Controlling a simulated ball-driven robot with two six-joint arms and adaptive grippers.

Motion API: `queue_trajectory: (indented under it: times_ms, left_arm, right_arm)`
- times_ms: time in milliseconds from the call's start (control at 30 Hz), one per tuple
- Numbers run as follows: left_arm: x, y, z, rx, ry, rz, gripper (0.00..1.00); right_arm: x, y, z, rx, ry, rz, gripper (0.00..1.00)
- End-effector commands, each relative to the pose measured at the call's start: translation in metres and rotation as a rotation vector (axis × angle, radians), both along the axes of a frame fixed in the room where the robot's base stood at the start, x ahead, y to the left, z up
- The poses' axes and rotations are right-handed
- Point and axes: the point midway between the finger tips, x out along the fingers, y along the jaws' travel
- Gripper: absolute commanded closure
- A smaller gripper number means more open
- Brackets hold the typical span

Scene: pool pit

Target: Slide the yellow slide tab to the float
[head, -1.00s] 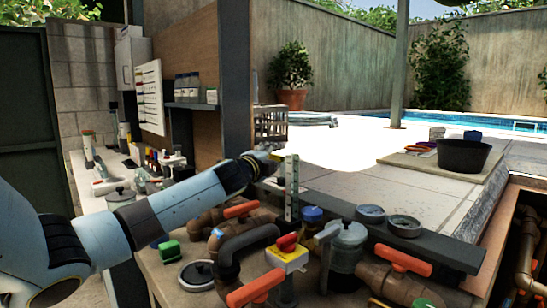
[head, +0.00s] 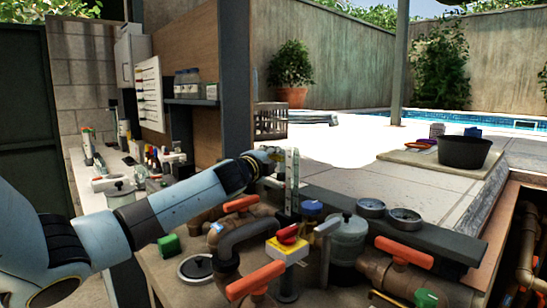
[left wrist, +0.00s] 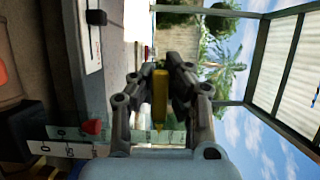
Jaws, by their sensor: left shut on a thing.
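The yellow slide tab (left wrist: 160,98) is between the two fingers of my left gripper (left wrist: 162,72) in the left wrist view. The gripper is shut on it. In the head view my left gripper (head: 273,157) is beside the upper part of an upright clear flow tube (head: 292,175), and the tab is mostly hidden there. In the left wrist view the marked tube (left wrist: 70,133) runs sideways, with a red piece, apparently the float (left wrist: 91,127), apart from the tab toward the low-number end. My right gripper is not in view.
Pipes with orange valve handles (head: 256,280) crowd the bench below my left arm. A yellow box with a red knob (head: 287,240), a grey filter pot (head: 347,238) and two round gauges (head: 403,217) stand close to the tube. A black tub (head: 464,153) sits on the deck.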

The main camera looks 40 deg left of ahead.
Motion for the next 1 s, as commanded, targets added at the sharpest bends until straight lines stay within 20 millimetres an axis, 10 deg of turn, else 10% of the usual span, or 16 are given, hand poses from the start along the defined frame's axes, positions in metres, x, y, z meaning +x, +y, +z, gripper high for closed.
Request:
queue_trajectory:
  times_ms: [300,667,867,1000]
  left_arm:
    - [0.000,0.000,-0.067,-0.002,0.005,0.000,1.00]
    - [0.000,0.000,-0.065,-0.002,0.002,0.000,1.00]
    - [0.000,0.000,-0.066,-0.002,0.003,0.000,0.63]
    - [0.000,0.000,-0.066,-0.002,0.003,0.000,0.62]
  right_arm:
    - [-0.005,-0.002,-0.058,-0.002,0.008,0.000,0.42]
    - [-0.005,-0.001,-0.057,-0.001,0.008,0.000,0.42]
    - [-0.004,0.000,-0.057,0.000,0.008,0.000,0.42]
    - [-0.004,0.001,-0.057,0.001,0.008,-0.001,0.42]
